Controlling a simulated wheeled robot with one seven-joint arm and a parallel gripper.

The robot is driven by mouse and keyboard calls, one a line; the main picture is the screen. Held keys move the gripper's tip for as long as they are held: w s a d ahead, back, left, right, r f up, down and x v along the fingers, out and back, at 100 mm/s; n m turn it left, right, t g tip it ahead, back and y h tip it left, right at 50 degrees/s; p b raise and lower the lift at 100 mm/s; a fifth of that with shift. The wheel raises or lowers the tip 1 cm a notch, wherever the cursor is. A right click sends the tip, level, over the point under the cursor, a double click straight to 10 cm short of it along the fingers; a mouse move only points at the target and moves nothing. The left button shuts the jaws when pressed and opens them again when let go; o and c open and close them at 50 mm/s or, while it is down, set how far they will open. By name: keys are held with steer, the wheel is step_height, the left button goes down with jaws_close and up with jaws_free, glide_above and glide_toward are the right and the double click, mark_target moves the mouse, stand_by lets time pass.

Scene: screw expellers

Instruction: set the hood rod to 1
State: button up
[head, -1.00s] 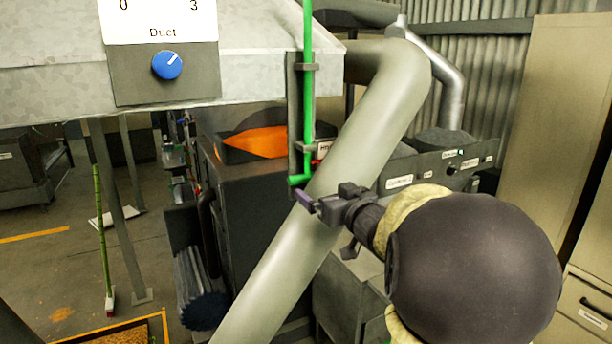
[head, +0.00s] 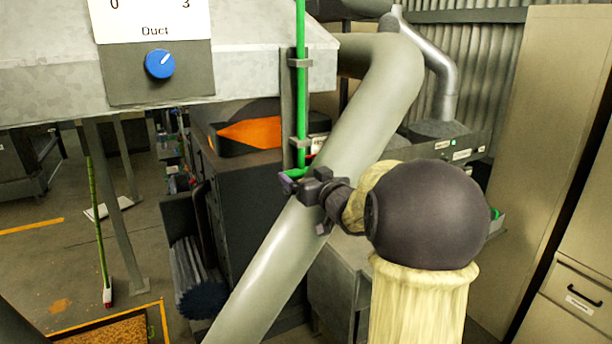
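The green hood rod (head: 301,88) hangs upright in a dark bracket at the right end of the grey metal hood. Its lower end is bent into a short handle (head: 297,172), partly hidden by my gripper. My gripper (head: 289,182), with purplish fingertips, is at this handle and appears to overlap or touch it. The fingers are small and seen from behind, so I cannot tell whether they are closed around it.
A blue Duct knob (head: 160,64) sits on a grey panel at the left. A thick pale pipe (head: 262,265) runs diagonally just behind my gripper. A dark machine with an orange opening (head: 250,132) stands behind the rod. A tall beige cabinet (head: 525,150) is at the right.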

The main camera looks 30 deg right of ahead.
steer(key=shift+c, duration=1)
step_height(320, 180, down, 4)
steer(key=b, duration=0.3)
steer(key=shift+b, duration=0.35)
steer(key=o, duration=1.1)
steer(key=shift+c, duration=0.2)
steer(key=shift+o, duration=0.2)
steer(key=shift+w, duration=0.1)
steer(key=s+b, duration=0.4)
steer(key=s, duration=1.3)
steer(key=shift+s+d+b, duration=0.2)
steer(key=shift+d+b, duration=0.1)
